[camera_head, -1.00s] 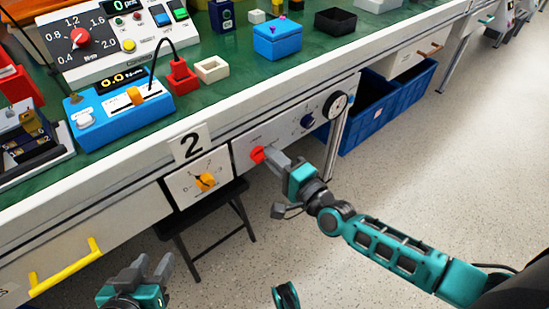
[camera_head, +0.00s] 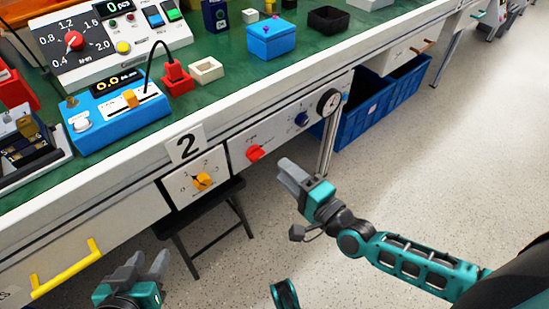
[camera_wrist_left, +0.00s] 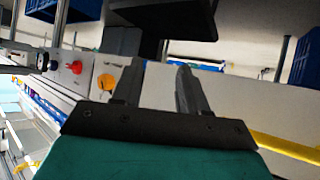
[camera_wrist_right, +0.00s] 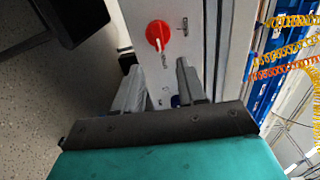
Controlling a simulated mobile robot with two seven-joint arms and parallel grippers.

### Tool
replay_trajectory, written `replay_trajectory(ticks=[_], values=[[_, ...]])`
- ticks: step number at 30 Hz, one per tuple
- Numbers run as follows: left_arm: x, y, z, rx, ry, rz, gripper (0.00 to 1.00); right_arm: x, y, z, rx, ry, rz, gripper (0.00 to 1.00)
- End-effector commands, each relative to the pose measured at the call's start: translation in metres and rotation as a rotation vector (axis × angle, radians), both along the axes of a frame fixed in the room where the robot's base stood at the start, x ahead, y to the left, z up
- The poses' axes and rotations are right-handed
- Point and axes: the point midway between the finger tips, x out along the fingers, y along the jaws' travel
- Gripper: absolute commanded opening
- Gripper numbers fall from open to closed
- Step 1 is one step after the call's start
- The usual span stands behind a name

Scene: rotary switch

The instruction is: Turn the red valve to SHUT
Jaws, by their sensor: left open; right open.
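The red valve (camera_head: 254,153) is a round knob on the white front panel under the bench. In the right wrist view the red valve (camera_wrist_right: 158,33) has a white pointer line aimed down the picture, towards one small label; another label is to its right. I cannot read either for sure. My right gripper (camera_head: 284,176) is open and empty, in front of the panel, right of and apart from the valve. My left gripper (camera_head: 146,263) is open and empty at the lower left, far from the valve. The valve also shows in the left wrist view (camera_wrist_left: 75,67).
A yellow handle (camera_head: 66,268) is lower left.

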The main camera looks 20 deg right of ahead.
Motion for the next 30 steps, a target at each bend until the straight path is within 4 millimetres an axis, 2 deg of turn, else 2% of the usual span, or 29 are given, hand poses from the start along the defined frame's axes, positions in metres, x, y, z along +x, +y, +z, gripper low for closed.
replay_trajectory(ticks=[3,10,15,30], values=[[-0.001,0.002,0.003,0.003,0.002,0.004,0.43,-0.026,-0.009,0.001,-0.002,0.005,0.002,0.4],[-0.004,0.004,-0.002,0.011,0.016,0.006,0.43,-0.055,-0.02,0.0,0.0,0.002,0.001,0.4],[-0.004,0.005,-0.001,0.012,0.01,0.006,0.43,-0.061,-0.022,0.001,0.001,-0.001,0.001,0.4],[-0.005,0.005,-0.001,0.012,0.013,0.005,0.43,-0.061,-0.021,0.0,-0.002,0.0,0.002,0.4]])
